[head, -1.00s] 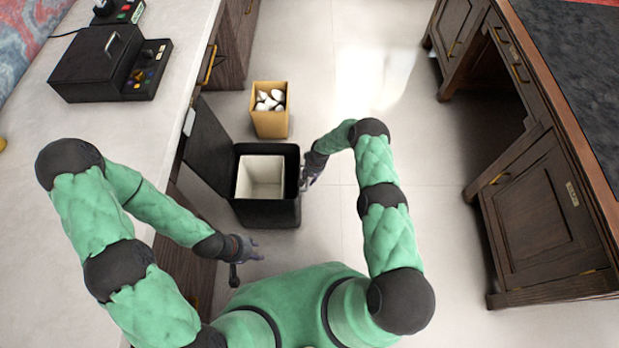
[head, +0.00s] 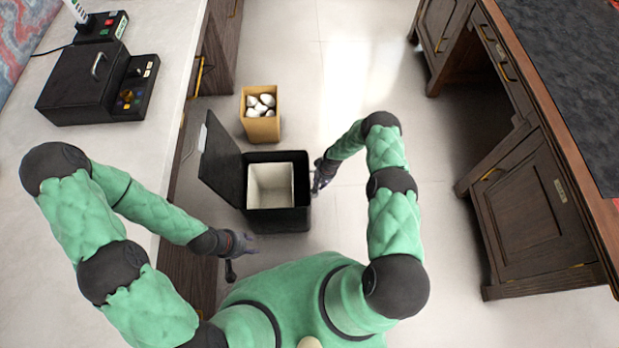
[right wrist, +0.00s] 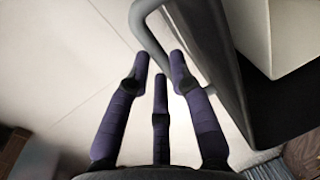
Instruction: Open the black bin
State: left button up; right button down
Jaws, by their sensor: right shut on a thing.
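The black bin (head: 278,222) stands on the floor with its lid (head: 222,160) raised on its left side. A pale inner bucket (head: 271,184) shows inside and looks empty. My right gripper (head: 318,180) is at the bin's right side. In the right wrist view, its purple fingers (right wrist: 160,75) are shut on the grey handle bar (right wrist: 150,35) on the bin's side. The dark bin wall (right wrist: 225,70) is to the right. My left gripper (head: 240,258) is below and left of the bin, apart from it, with its fingers spread and empty.
A tan bin (head: 262,128) with white crumpled pieces stands behind the black bin. A pale counter (head: 165,95) with a black box (head: 85,85) is at left. A dark wooden desk (head: 530,190) is at right.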

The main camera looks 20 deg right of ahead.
jog(key=shift+s+d, duration=0.1)
jog(key=shift+d, duration=0.35)
jog(key=c, duration=1.4)
grip_release()
jog(key=shift+r, duration=0.1)
jog(key=r, duration=0.4)
jog(key=d+r, duration=0.1)
jog(key=r, duration=0.2)
jog(key=d+r, duration=0.1)
jog(key=r, duration=0.3)
jog(key=shift+s+d+r, duration=0.1)
jog(key=shift+s+r, duration=0.2)
jog(key=shift+s, duration=0.05)
